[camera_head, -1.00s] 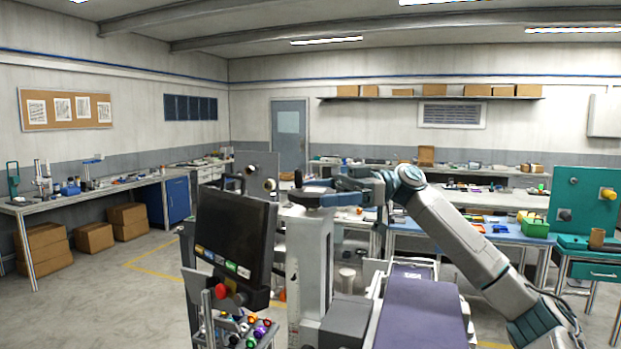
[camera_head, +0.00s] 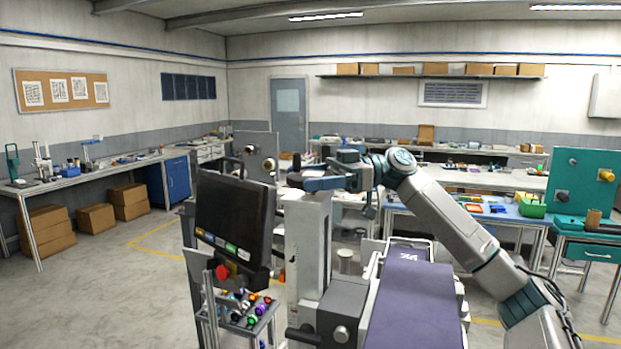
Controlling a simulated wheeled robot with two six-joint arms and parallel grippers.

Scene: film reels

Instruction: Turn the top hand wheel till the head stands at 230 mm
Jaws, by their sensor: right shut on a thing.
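The machine's pale grey column (camera_head: 307,240) stands upright in the middle of the camera_head view. The flat, rounded teal-and-grey hand wheel (camera_head: 320,184) sits on its top. My right arm comes in from the right and reaches over the column. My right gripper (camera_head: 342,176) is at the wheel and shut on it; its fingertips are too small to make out. No 230 mm mark or head reading can be read from here. My left gripper is out of view.
A dark monitor (camera_head: 234,215) stands left of the column, with a red button (camera_head: 222,271) below it. A long purple-topped bed (camera_head: 413,305) stands right of the column, under my right arm. A teal bench unit (camera_head: 580,183) is at the far right. Open floor lies to the left.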

